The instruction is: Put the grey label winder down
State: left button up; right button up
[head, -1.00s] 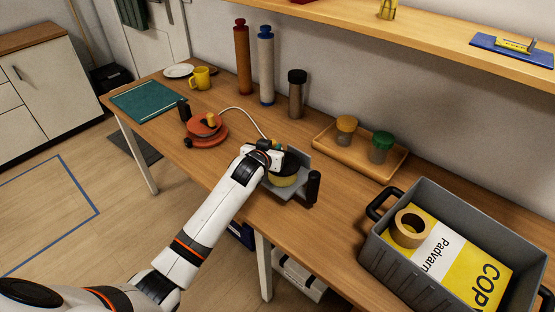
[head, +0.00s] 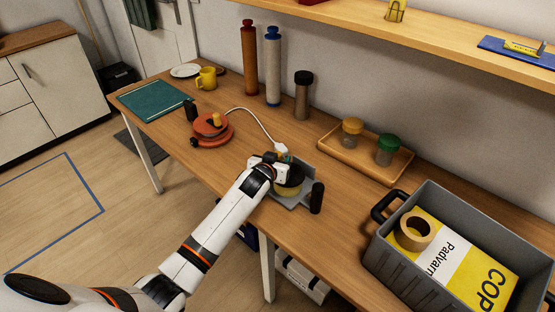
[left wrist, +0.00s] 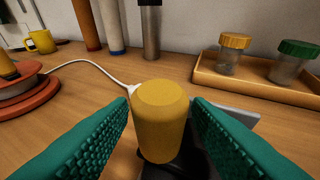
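The grey label winder (head: 295,198), a grey plate with a black upright handle (head: 317,197) and a dark and yellow roll, appears to rest on the table (head: 235,170). Its yellow knob (left wrist: 160,115) stands upright between my left gripper's green pads in the left wrist view. My left gripper (head: 279,160) is over the winder's left part; the left wrist view shows its pads (left wrist: 160,105) apart, with a narrow gap on each side of the knob. The winder's base is mostly hidden there. My right gripper is not in view.
An orange winder (head: 212,130) stands to the left, and a white cable (head: 258,118) runs behind. A wooden tray (head: 365,155) with two jars is behind right. A grey crate (head: 395,262) with tape stands at right. Tall tubes and a dark bottle (head: 303,97) stand near the wall.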

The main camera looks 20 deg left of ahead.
pick_arm(q)
jog(key=shift+r, duration=0.1)
jog(key=v, duration=1.2)
jog(key=shift+a, duration=0.15)
jog(key=s+d+f+m+g, duration=0.1)
jog(key=s+f+g, duration=0.2)
jog(key=s, duration=0.7)
jog(key=s+d+f+m+g+h, duration=0.1)
jog(key=s+d+f+g, duration=0.2)
jog(key=s, duration=0.7)
jog(key=s+f+m+g, duration=0.1)
jog(key=s+f+g, duration=0.25)
jog(key=s, duration=0.65)
notch_tip(320, 180, down, 24)
jog(key=g, duration=0.2)
jog(key=s+a+f+g, duration=0.1)
jog(key=s+a+f, duration=0.1)
jog(key=s+f, duration=1.5)
jog(key=shift+s+a, duration=0.3)
jog(key=shift+s, duration=0.05)
